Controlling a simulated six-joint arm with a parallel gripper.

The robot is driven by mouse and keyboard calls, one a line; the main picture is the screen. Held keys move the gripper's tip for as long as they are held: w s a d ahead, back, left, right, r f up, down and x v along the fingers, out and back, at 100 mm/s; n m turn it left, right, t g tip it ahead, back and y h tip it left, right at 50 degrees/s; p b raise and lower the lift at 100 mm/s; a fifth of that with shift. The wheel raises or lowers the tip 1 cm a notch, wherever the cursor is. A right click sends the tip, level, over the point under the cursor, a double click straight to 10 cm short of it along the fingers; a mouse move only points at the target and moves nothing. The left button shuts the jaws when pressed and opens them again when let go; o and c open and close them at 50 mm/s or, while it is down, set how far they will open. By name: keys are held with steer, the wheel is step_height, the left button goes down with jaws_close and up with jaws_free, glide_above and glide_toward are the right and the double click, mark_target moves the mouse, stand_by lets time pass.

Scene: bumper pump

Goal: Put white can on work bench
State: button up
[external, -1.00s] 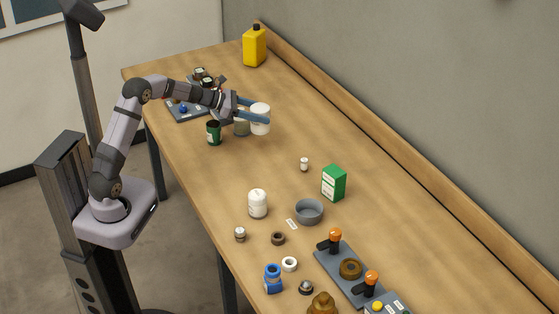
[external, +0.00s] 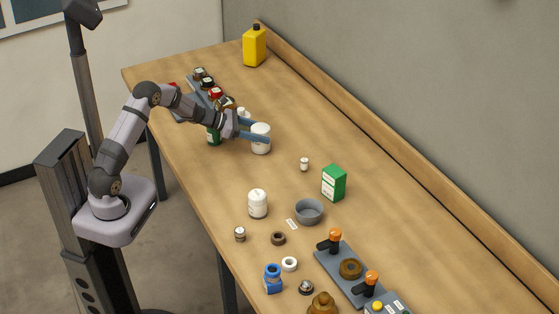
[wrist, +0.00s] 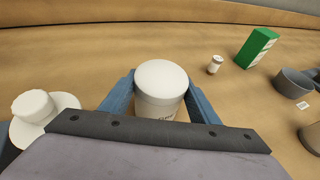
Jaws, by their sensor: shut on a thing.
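The white can (external: 260,140) is upright between the two blue fingers of my gripper (external: 264,134). In the wrist view the can (wrist: 160,88) shows its smooth white lid and some dark lettering, with a finger against each side. My gripper is shut on it. The can is over the far half of the wooden work bench (external: 215,170). Its base is at or close to the bench top; I cannot tell whether it touches. Its lower part is hidden behind my gripper in the wrist view.
A dark green can (external: 214,137) and a white flanged piece (wrist: 38,107) are close to my gripper. A second white container (external: 258,203), a small bottle (external: 304,164), a green box (external: 334,183) and a grey bowl (external: 309,211) stand nearer the camera. Bare bench lies right of my gripper.

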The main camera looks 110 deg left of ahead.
steer(key=o, duration=1.4)
steer(key=shift+f, duration=0.1)
steer(key=shift+r, duration=0.25)
steer(key=b+v, duration=0.2)
steer(key=v, duration=1)
steer(key=shift+f, duration=0.1)
